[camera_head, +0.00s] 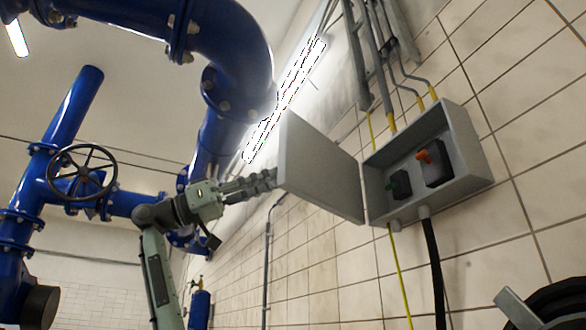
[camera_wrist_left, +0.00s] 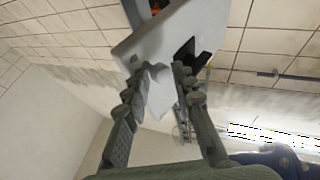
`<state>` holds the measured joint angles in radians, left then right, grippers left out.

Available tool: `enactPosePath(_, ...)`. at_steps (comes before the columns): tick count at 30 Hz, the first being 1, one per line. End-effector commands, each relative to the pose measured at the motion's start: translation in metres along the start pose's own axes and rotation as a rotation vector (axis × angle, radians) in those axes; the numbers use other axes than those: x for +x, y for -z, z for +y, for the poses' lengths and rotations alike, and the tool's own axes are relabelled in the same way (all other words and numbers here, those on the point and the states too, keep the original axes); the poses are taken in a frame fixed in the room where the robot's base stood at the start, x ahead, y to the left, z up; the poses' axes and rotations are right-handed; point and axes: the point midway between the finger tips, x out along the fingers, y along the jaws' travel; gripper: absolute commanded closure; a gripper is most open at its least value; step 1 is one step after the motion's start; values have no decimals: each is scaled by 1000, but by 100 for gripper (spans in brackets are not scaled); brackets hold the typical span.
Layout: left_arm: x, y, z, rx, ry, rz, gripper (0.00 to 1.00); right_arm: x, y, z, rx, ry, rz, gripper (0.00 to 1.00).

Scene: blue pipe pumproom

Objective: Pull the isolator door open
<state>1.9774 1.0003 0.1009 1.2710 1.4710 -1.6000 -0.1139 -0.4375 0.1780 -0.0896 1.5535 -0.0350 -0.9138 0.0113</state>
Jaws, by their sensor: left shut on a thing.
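The isolator box (camera_head: 462,150) is a grey metal enclosure on the tiled wall. Its grey door (camera_head: 320,170) stands swung well out to the left, hinged at the box's left side, so the inside shows. Inside are a black switch with an orange handle (camera_head: 424,156) and a smaller black part with a green knob (camera_head: 400,185). My left gripper (camera_head: 270,181) is at the door's far left edge, shut on it. In the left wrist view the door (camera_wrist_left: 165,40) runs between the two fingers of the left gripper (camera_wrist_left: 167,72). My right gripper is not in view.
Large blue pipes (camera_head: 235,50) with a black handwheel (camera_head: 82,170) fill the left. Conduits run above the box, and a black cable (camera_head: 434,265) and a yellow one hang below. A dark rounded object (camera_head: 556,303) shows at lower right.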

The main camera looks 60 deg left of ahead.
Motion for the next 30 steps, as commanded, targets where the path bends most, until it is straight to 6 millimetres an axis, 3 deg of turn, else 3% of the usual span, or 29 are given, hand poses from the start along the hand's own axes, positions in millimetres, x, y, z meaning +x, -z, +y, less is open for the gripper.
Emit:
enactPosePath(1, 0, 2, -14, -9, 15, -2, 100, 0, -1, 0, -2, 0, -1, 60)
enactPosePath(3, -4, 3, -23, -9, 14, -4, 100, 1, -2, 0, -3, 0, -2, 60)
enactPosePath(12, -15, 7, -52, -32, -46, -10, 100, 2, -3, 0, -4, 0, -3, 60)
enactPosePath(30, -19, 7, -70, -62, -106, -17, 100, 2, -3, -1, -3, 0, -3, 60)
